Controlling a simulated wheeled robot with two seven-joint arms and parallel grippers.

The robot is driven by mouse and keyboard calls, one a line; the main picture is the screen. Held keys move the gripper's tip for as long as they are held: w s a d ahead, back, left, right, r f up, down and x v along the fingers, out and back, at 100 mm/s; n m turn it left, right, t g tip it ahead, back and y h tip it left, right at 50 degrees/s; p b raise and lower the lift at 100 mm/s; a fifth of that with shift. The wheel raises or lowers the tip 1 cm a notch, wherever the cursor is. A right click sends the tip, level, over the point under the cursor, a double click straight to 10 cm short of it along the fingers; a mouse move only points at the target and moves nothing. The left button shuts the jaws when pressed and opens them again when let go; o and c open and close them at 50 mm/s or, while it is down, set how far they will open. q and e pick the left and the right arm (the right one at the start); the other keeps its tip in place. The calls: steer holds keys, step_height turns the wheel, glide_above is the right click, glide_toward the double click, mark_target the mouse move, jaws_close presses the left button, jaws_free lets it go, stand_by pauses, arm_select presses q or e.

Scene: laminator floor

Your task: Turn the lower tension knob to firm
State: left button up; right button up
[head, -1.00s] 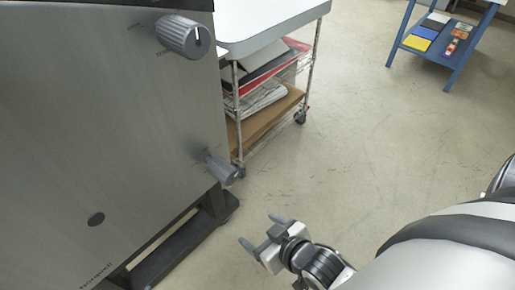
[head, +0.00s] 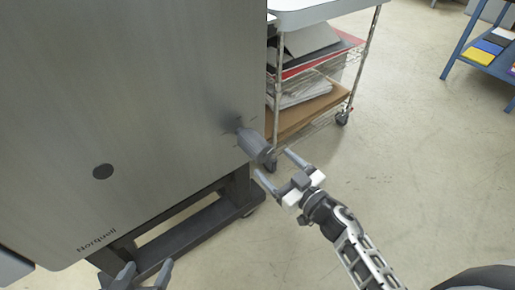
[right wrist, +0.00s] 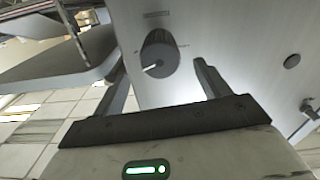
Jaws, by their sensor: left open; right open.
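The lower tension knob (head: 256,145) is a grey cylinder sticking out of the right side of the steel machine panel in the head view. In the right wrist view the knob (right wrist: 160,54) shows face-on with a white pointer line toward its lower left; the small labels around it are too small to read. My right gripper (head: 274,164) is open and empty, its fingers pointing at the knob and lying close to its outer end; I cannot tell whether they touch. In the right wrist view the knob sits between the two fingers, beyond their tips. My left gripper (head: 140,272) is open at the bottom edge.
Floor on the right is clear before a blue shelf (head: 480,48).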

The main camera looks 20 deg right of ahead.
mark_target(258, 148)
steer(key=b+x, duration=0.1)
steer(key=x, duration=0.7)
steer(key=shift+w, duration=0.1)
steer(key=c, duration=1)
